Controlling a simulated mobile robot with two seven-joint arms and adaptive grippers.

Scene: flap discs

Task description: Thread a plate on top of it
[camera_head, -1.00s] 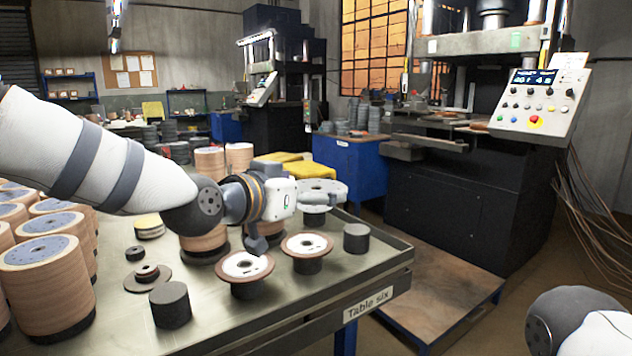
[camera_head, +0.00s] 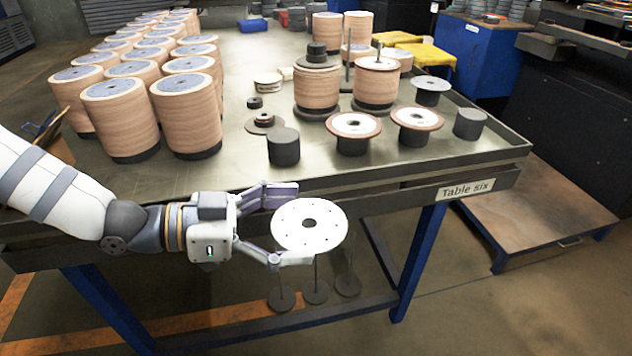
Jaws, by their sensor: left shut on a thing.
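My left gripper (camera_head: 288,224) is shut on a white round plate (camera_head: 309,227) with a centre hole and small holes around it. It holds the plate in front of the table's near edge, face toward the camera. On the table, a brown disc stack (camera_head: 375,82) has a thin rod standing up from its pale top. Beside it, another brown stack (camera_head: 316,88) carries dark round pieces (camera_head: 317,52) on top. The held plate is apart from both stacks. A similar white plate (camera_head: 432,84) rests on a dark cylinder. My right gripper is out of view.
Two white-centred discs (camera_head: 354,124) (camera_head: 417,118) sit on dark supports near the stacks. Dark cylinders (camera_head: 283,147) (camera_head: 470,124) stand near the front. Many tall brown stacks (camera_head: 187,112) fill the table's left. Thin rods on round bases (camera_head: 316,292) stand below the table.

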